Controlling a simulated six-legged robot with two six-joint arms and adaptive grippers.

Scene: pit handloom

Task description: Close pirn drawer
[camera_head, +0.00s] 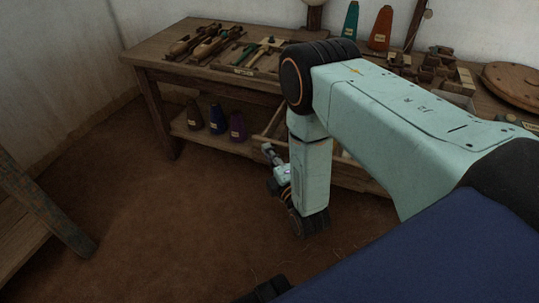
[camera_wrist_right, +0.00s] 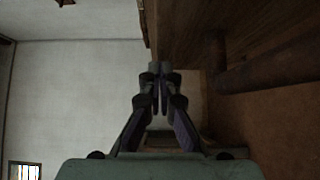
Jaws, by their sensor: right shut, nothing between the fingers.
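The wooden pirn drawer (camera_head: 357,177) is under the workbench and looks pulled out toward me. My right forearm hides its middle; part of its front and one side show on either side of the arm. My right gripper (camera_head: 268,150) is low at the drawer's left front corner, shut and empty. I cannot tell whether it touches the drawer. In the right wrist view, the closed fingertips (camera_wrist_right: 160,68) are beside dark wood, with no object between them. My left gripper is not in view.
The workbench (camera_head: 155,55) holds shuttles, hand tools, cones (camera_head: 381,28) and small wooden blocks. Several dark cones (camera_head: 217,119) stand on its lower shelf, left of the drawer. A wooden frame (camera_head: 45,205) stands at the left. The brown floor (camera_head: 150,225) between is clear.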

